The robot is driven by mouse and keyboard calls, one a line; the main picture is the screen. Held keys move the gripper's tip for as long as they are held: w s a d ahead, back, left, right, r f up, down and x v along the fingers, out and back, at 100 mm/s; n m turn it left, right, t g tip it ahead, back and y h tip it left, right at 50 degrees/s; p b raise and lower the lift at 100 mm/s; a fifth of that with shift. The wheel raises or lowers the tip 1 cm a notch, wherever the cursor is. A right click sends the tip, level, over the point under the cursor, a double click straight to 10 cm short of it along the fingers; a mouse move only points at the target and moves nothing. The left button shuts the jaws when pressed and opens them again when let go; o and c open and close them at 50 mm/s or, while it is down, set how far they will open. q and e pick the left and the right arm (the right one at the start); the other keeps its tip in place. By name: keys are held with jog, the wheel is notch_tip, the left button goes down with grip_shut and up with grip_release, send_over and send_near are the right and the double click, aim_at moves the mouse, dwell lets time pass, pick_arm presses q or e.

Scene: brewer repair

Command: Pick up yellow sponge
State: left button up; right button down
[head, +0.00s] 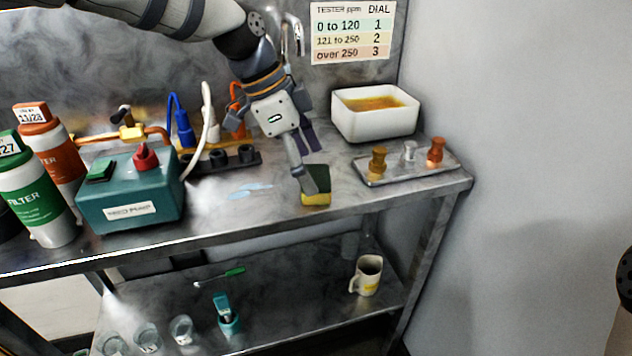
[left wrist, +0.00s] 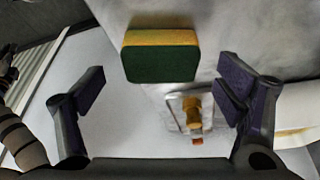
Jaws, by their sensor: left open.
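The yellow sponge (head: 317,199) has a dark green scouring layer and lies on the upper metal bench near its front edge. In the left wrist view, the sponge (left wrist: 161,56) lies ahead of the fingers, roughly centred across the gap. My left gripper (head: 312,166) is open and reaches down from above at the sponge; one finger covers part of it in the head view. The left wrist view shows the two fingers (left wrist: 163,90) spread with nothing between them. I cannot tell if a finger touches the sponge. My right gripper is not in view.
A metal plate (head: 400,173) with small knobs and a white tub (head: 374,123) of amber liquid stand to the right. A teal pump box (head: 131,192), filter bottles (head: 35,195) and a dark rack (head: 218,161) stand left. A small puddle (head: 249,189) lies left of the sponge.

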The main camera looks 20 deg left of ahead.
aim_at(316, 176)
pick_arm(q)
jog(key=x, duration=0.3)
jog(key=shift+d, duration=0.1)
jog(key=shift+r, duration=0.1)
jog(key=shift+c, duration=0.6)
jog(key=c, duration=0.6)
jog(key=shift+c, duration=0.3)
